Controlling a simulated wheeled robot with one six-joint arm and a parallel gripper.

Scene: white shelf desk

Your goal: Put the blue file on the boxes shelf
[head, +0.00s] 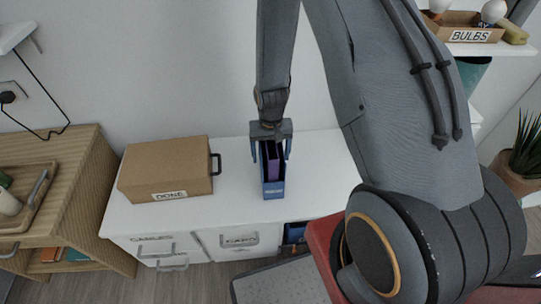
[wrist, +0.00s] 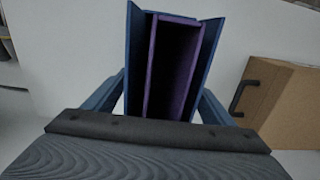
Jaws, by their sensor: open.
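The blue file (head: 273,190) stands upright on the white desk top (head: 232,205), with a purple insert (head: 272,163) inside. In the wrist view the blue file (wrist: 133,65) is seen close up, with the purple insert (wrist: 152,70) between its walls. My gripper (head: 271,155) is open, pointing down, with one finger on each side of the file's upper rear part. Whether the fingers touch it cannot be told. A wall shelf (head: 492,50) at the upper right holds a box labelled BULBS (head: 462,30); no shelf is labelled boxes.
A cardboard DONE box (head: 165,172) with a black handle stands left of the file; it also shows in the wrist view (wrist: 295,105). A wooden cabinet (head: 75,180) is at far left. A plant (head: 520,155) is at right. The desk right of the file is clear.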

